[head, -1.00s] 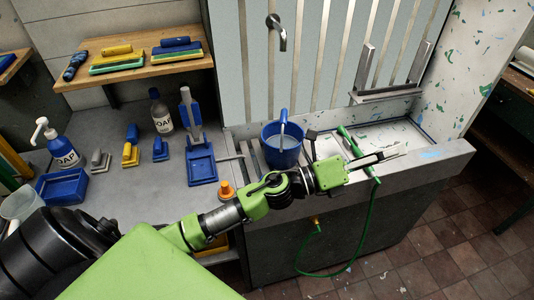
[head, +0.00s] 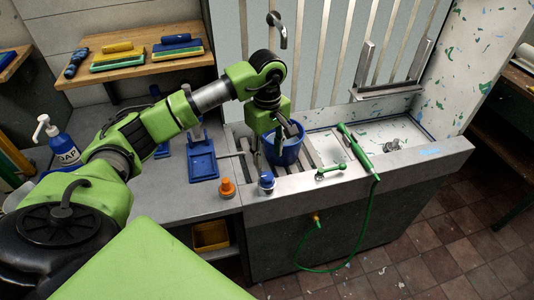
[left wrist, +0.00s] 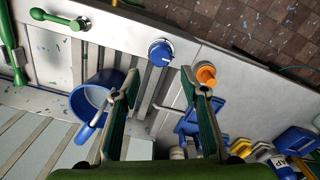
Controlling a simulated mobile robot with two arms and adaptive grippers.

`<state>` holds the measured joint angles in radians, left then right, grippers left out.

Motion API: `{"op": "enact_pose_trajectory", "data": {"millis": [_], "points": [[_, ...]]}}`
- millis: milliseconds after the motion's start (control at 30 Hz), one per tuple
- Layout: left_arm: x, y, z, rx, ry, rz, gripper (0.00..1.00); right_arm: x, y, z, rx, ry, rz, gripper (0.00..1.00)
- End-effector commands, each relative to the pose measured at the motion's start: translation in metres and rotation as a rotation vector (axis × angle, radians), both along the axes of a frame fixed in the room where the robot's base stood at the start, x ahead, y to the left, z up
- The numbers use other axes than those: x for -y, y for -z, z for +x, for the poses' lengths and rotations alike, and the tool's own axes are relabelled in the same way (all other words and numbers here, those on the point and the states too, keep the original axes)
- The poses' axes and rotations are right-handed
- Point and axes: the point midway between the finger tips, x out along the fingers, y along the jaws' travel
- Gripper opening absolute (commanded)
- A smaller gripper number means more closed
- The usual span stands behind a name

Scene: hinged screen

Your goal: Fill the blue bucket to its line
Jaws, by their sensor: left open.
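The blue bucket (head: 290,153) stands on the slatted left part of the sink, below the wall spout (head: 277,22). My left gripper (head: 268,148) is open and points down at the bucket's left side, partly hiding it. In the left wrist view the bucket (left wrist: 84,101) is beside the left finger, its handle lying across the opening. The fingers, with an empty gap between them (left wrist: 160,85), hold nothing. I cannot tell whether a finger touches the rim. The fill line and water level cannot be made out. My right gripper is not in view.
A blue-topped knob (head: 266,181) and a green lever (head: 330,168) sit on the sink's front ledge. An orange-topped knob (head: 226,188) is on the counter left of them. A green hose nozzle (head: 355,146) lies across the basin. A blue stand (head: 201,163) is left of the bucket.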

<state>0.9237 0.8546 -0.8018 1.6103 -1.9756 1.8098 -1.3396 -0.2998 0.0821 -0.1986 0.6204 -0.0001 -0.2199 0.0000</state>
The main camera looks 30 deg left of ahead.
Motion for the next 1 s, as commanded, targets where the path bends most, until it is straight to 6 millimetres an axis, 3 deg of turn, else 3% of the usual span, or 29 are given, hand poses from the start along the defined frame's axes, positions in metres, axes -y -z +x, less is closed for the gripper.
{"op": "enact_pose_trajectory", "data": {"millis": [167, 733, 800, 1000], "points": [[-0.003, 0.011, -0.001, -0.006, 0.002, 0.011, 0.4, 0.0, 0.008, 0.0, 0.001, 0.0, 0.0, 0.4], [-0.002, 0.096, -0.002, -0.006, 0.001, 0.007, 0.4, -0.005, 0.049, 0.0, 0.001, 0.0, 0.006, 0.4], [-0.002, 0.088, -0.001, -0.003, 0.001, 0.008, 0.22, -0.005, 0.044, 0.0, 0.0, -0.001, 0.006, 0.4], [-0.003, 0.087, 0.0, -0.001, 0.001, 0.009, 0.21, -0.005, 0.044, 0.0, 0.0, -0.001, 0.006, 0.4]]}}
